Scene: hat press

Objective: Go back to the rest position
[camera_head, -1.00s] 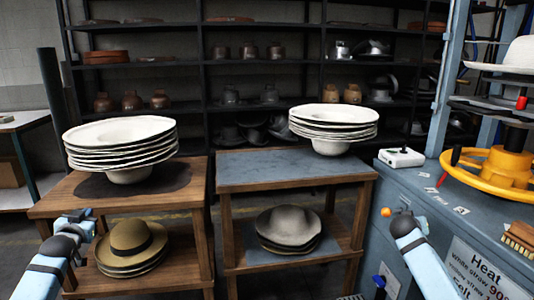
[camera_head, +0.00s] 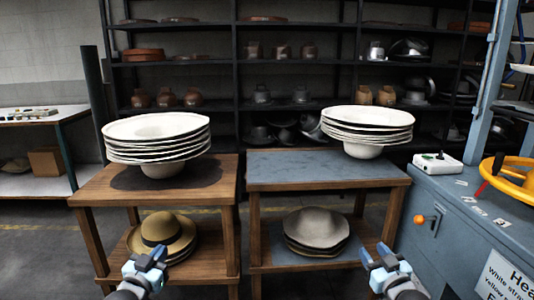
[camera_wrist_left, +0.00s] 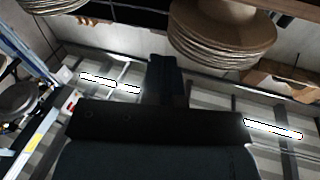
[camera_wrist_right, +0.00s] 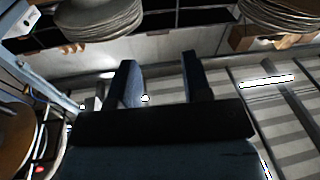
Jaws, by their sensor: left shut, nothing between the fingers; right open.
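My left gripper (camera_head: 147,262) is low at the left of the head view, in front of the left wooden table's lower shelf. It is shut and empty, and its closed fingers show in the left wrist view (camera_wrist_left: 166,80). My right gripper (camera_head: 379,254) is low at the right, in front of the right table's lower shelf. Its fingers stand apart with nothing between them in the right wrist view (camera_wrist_right: 160,85). Both grippers hang free and apart from each other.
White hat stacks stand on the left table (camera_head: 88,188) and the right table (camera_head: 270,172). Brown hats (camera_head: 162,232) and grey hats (camera_head: 316,228) lie on the lower shelves. The blue press bench (camera_head: 450,215), with a yellow wheel (camera_head: 520,178), is at the right.

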